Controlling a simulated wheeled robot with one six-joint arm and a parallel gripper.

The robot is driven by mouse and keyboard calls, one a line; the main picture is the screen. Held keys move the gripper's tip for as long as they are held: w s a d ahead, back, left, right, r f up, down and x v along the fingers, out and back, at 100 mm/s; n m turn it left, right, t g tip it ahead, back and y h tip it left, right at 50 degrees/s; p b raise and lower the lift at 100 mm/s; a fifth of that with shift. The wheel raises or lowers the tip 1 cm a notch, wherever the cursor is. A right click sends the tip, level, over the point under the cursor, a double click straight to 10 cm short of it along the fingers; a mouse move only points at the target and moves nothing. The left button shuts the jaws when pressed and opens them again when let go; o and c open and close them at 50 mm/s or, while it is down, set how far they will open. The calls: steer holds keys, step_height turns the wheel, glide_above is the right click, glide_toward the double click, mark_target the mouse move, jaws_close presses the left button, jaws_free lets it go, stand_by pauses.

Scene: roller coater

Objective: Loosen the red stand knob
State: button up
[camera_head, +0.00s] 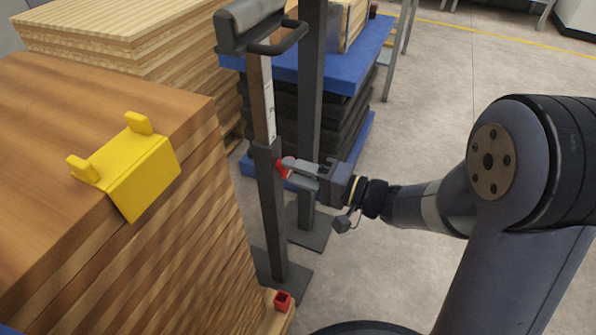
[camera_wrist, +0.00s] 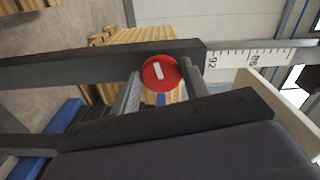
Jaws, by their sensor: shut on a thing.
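The red stand knob (camera_wrist: 160,73) is round with a white bar mark, seen face-on in the wrist view. It sits on the side of the dark upright stand (camera_wrist: 75,65), beside the place where a white measuring scale (camera_wrist: 245,57) comes out of the post. My gripper (camera_wrist: 163,88) has a finger on each side of the knob and is shut on it. In the head view my gripper (camera_head: 287,172) reaches the stand post (camera_head: 268,215) from the right. Only a little of the red knob (camera_head: 283,168) shows there, the rest being hidden by the fingers.
A wood stack (camera_head: 180,255) with a yellow bracket (camera_head: 140,170) on its edge stands close left of the post. A second dark post (camera_head: 310,110) and a blue-topped stack (camera_head: 350,70) are behind. A small red block (camera_head: 282,300) is low by the base.

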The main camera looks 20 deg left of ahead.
stand_by(0.4)
steer(key=o, duration=0.9)
steer(key=shift+d, duration=0.1)
steer(key=d, duration=0.3)
steer(key=d+p, duration=0.1)
steer(key=d, duration=0.3)
steer(key=s+d+p, duration=0.1)
steer(key=d, duration=0.2)
steer(key=shift+d, duration=0.3)
steer(key=a, duration=0.3)
steer(key=a+b, duration=0.1)
steer(key=a, duration=0.3)
steer(key=w+a+b, duration=0.1)
steer(key=a, duration=0.2)
steer(key=shift+a, duration=0.4)
